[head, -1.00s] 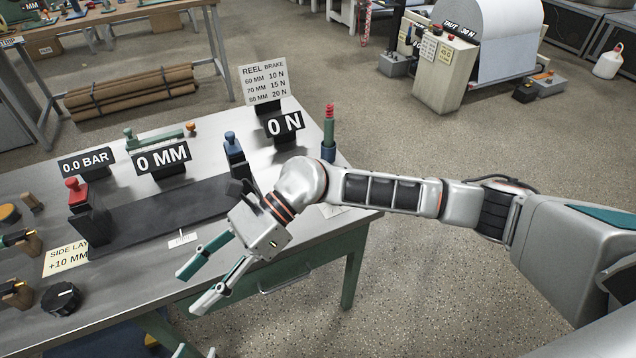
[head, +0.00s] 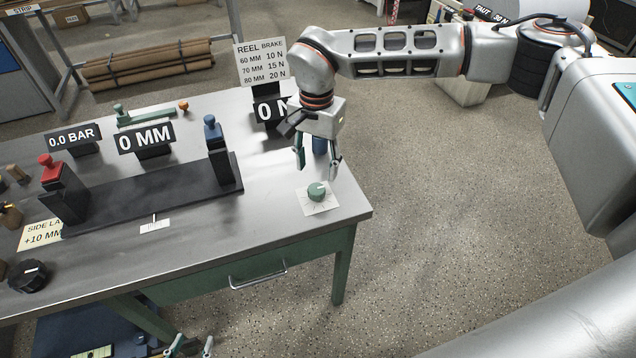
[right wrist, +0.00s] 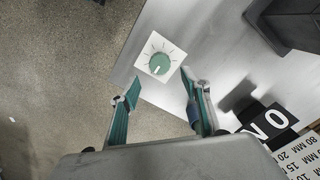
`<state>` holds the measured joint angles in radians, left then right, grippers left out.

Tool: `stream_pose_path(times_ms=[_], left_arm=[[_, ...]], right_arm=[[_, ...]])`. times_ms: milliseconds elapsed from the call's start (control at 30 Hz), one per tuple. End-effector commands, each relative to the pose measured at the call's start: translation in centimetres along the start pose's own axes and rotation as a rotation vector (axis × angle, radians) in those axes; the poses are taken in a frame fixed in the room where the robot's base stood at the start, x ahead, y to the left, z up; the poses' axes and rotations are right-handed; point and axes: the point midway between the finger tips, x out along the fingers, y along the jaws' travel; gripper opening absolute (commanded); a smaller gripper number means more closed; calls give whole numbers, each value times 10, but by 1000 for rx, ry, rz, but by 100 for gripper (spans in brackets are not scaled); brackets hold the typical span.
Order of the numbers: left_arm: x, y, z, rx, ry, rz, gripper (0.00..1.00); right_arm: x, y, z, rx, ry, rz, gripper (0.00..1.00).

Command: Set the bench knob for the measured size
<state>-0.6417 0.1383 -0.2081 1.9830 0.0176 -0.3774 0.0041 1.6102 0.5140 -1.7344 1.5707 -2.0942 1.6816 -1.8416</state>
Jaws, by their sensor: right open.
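A green knob (head: 317,191) with a white pointer mark sits on a white dial plate near the bench's right front corner. The knob also shows in the right wrist view (right wrist: 159,64), its mark toward the lower part of the dial. My right gripper (head: 318,171) is open and empty, pointing down just above and behind the knob, apart from it. My left gripper (head: 192,347) shows only its spread fingertips at the bottom edge. The reel brake card (head: 262,62) lists 60 MM 10 N, 70 MM 15 N, 80 MM 20 N. The size display (head: 146,138) reads 0 MM.
The newton display (head: 270,111) is partly hidden by my right gripper. A dark measuring bed (head: 150,200) with a red-topped post (head: 60,190) and a blue-topped post (head: 217,150) fills the bench middle. A black knob (head: 28,277) sits at the front left.

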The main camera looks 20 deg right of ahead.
Motion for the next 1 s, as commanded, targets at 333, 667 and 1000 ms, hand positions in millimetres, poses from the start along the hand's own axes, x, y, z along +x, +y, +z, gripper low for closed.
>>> stream_pose_path(times_ms=[333, 667, 1000], left_arm=[[2, -2, 4, 6, -2, -3, 40], [2, -3, 1, 8, 4, -5, 40], [2, -3, 0, 8, 5, -5, 40]], right_arm=[[53, 1, 2, 1, -6, 3, 47], [76, 0, 2, 1, -4, 0, 47], [76, 0, 2, 0, -4, 0, 18]])
